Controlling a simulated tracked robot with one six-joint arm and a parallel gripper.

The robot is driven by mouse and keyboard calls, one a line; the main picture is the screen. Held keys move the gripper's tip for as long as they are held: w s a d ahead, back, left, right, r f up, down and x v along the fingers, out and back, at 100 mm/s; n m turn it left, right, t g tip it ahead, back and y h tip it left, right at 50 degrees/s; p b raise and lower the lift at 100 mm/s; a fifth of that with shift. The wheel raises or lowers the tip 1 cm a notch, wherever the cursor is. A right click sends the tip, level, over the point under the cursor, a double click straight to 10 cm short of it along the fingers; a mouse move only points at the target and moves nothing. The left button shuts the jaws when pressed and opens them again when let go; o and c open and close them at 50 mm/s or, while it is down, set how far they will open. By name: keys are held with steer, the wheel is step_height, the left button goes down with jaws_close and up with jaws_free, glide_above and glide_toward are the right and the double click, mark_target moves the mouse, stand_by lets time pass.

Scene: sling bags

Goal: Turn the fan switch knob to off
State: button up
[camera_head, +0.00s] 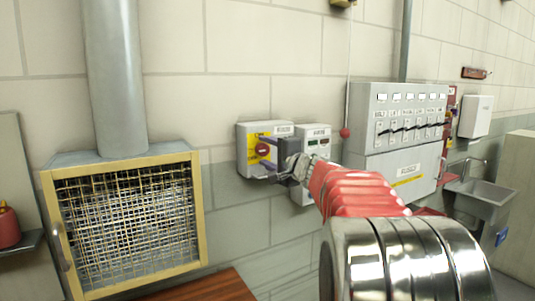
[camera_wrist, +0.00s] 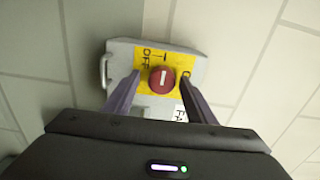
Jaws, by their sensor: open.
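The fan switch is a pale grey box (camera_head: 284,130) on the wall with a yellow plate and a round red knob (camera_head: 263,149). In the wrist view the red knob (camera_wrist: 161,79) sits mid-plate, its white line upright in the picture. "OFF" reads at the plate's upper left; a partly covered label starting with "O" is at the right. My gripper (camera_head: 263,154) is at the box front. In the wrist view my gripper (camera_wrist: 159,75) is open, one finger on each side of the knob, with gaps visible. Whether the fingertips reach the knob's depth is unclear.
A second white box (camera_head: 314,132) is just right of the switch, partly behind my gripper. A mesh-fronted vent (camera_head: 128,225) with a duct is at left. A wooden surface (camera_head: 190,286) lies below.

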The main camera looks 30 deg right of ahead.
steer(key=s, duration=1.3)
steer(key=shift+s+a, duration=0.4)
steer(key=shift+f, duration=0.1)
